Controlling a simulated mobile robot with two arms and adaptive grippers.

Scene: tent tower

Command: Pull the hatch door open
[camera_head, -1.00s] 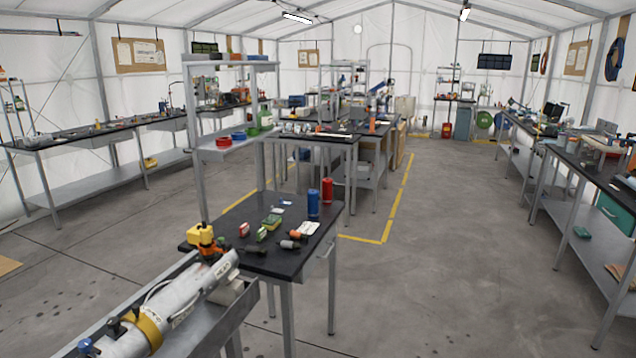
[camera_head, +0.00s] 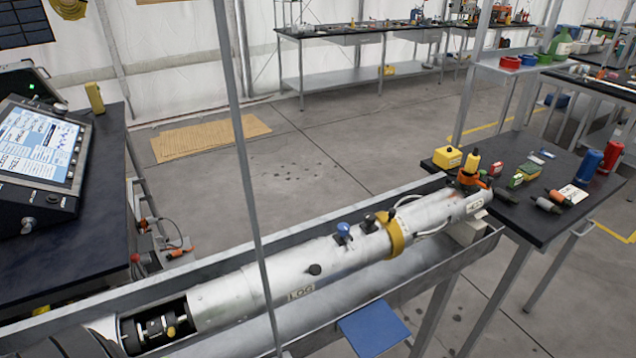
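A long silver cylinder (camera_head: 330,255) lies in a grey metal trough (camera_head: 445,270), running from the lower left to the small black table. It has a yellow band (camera_head: 391,234), a blue knob and dark knobs on top. Its lower left end shows a dark opening with black and brass parts inside (camera_head: 158,327). I cannot tell which part is the hatch door, or whether one is in view. A blue flat panel (camera_head: 374,327) shows at the bottom, in front of the trough. Neither of my grippers is in view.
A black bench (camera_head: 95,190) with a screen console (camera_head: 40,155) stands at the left. A thin grey upright post (camera_head: 243,150) crosses the view. The small black table (camera_head: 530,225) at the right bears bottles and small boxes. Bare floor (camera_head: 330,150) lies behind the trough.

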